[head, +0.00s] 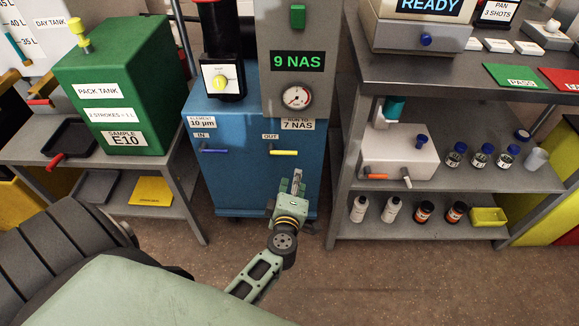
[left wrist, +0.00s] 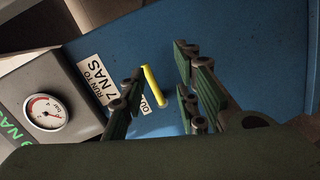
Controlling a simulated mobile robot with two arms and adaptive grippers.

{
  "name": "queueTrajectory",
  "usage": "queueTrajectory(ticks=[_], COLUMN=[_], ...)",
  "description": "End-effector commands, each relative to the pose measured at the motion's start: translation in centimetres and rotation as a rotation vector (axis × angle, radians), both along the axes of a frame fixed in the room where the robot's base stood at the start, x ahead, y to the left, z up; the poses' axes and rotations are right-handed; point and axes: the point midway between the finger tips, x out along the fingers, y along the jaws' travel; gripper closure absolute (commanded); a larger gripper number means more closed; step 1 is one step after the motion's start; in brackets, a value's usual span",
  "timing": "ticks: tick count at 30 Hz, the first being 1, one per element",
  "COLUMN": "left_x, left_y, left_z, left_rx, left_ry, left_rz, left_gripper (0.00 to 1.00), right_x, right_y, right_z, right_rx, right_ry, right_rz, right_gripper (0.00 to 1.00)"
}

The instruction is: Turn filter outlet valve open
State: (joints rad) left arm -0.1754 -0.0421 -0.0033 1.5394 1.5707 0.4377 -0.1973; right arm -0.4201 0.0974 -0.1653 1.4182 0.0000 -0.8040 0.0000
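The filter outlet valve has a yellow lever (head: 284,152) under the "OUT" label on the front of the blue filter cabinet (head: 236,185). In the head view the lever lies level, pointing right. My left gripper (head: 292,181) is just below the lever in that view. In the left wrist view the yellow lever (left wrist: 153,88) shows in the gap between the spread fingers of my left gripper (left wrist: 160,78). The fingers are open, and I see no clear contact with the lever. How far the lever is from the fingertips is hard to tell. My right gripper is not in view.
A blue lever (head: 215,151) marked "IN" sits left of the yellow one. Above is a grey panel with a "9 NAS" display (head: 297,61) and a gauge (head: 296,97). A green pack tank (head: 118,88) stands left; steel shelves (head: 450,178) with bottles stand right.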

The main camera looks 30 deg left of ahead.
Motion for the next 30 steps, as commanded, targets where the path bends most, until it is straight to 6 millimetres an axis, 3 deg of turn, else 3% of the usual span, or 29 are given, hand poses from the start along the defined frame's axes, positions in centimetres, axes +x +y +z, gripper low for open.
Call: queueTrajectory(ticks=[3, 8, 21, 30], left_x=[0.3, 0.6, 5.7, 6.9], left_y=[1.9, 2.9, 6.1, 6.8], left_z=[1.6, 2.6, 1.5, 1.3], left_rx=[-0.128, -0.203, -0.208, -0.209], left_ry=[-0.083, -0.123, -0.125, -0.124], left_rz=[0.104, 0.155, 0.157, 0.156], left_gripper=[0.71, 0.71, 0.71, 0.71], right_x=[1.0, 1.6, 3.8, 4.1], right_y=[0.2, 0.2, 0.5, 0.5], right_z=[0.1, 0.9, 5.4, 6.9], right_rx=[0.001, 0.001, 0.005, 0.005], right_ry=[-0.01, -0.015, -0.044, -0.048], right_rz=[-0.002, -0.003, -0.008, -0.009], right_gripper=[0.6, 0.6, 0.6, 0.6])
